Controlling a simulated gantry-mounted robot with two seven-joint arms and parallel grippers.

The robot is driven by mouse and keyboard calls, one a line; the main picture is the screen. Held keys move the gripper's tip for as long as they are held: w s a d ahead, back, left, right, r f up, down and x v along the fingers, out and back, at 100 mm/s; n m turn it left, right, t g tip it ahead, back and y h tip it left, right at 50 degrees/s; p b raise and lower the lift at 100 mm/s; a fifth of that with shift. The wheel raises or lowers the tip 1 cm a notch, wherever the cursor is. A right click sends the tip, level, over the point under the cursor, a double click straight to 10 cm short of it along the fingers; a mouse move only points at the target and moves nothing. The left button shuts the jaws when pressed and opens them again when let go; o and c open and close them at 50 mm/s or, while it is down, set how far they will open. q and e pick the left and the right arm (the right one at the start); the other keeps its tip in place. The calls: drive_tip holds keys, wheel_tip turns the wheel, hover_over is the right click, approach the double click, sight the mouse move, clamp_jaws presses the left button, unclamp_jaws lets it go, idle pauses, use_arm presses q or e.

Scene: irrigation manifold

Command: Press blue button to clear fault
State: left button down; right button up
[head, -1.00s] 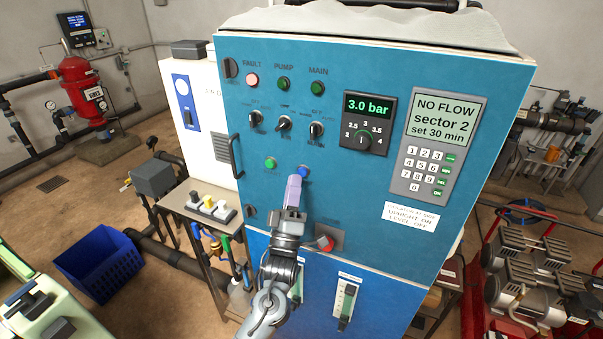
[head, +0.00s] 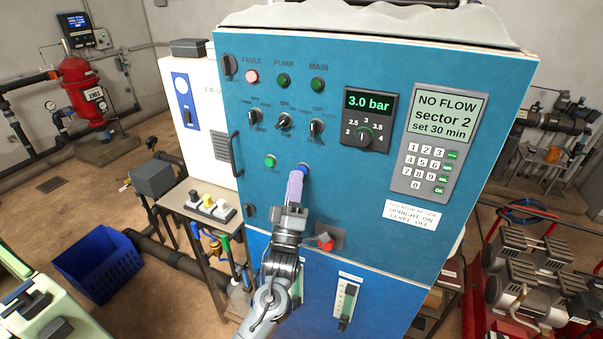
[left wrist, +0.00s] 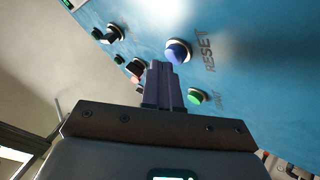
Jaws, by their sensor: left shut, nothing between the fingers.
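The blue button (head: 304,168) sits on the front of the blue control cabinet (head: 385,235), right of a green button (head: 270,161). In the left wrist view the blue button (left wrist: 178,51) has a pale ring and the word RESET beside it. My left gripper (head: 295,173) is shut and empty, its fingertips just in front of the blue button and covering its lower left part. In the left wrist view the fingertips (left wrist: 158,68) are close beside the button; I cannot tell whether they touch it. The fault lamp (head: 252,76) looks pinkish-red. My right gripper is not in view.
A red knob (head: 325,241) is right of my left wrist. Three switches (head: 284,120) and a pressure dial (head: 362,138) are above and right. The display (head: 446,115) reads NO FLOW, sector 2. A cabinet handle (head: 235,154) sticks out at left.

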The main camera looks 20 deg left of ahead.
use_arm(q)
drive_tip(key=shift+w, duration=0.1)
idle(0.5)
drive_tip(key=shift+w+b, duration=0.3)
drive_tip(key=shift+b, duration=0.15)
drive_tip(key=shift+s, duration=0.15)
idle(0.4)
drive_tip(key=shift+s+p, duration=0.5)
drive_tip(key=shift+s, duration=0.2)
drive_tip(key=shift+s, duration=0.1)
drive_tip(key=s, duration=0.1)
drive_tip(key=s+p, duration=0.1)
drive_tip(key=s, duration=0.1)
drive_tip(key=s+p, duration=0.1)
drive_tip(key=shift+s+a, duration=0.3)
drive_tip(key=shift+s, duration=0.05)
idle(0.5)
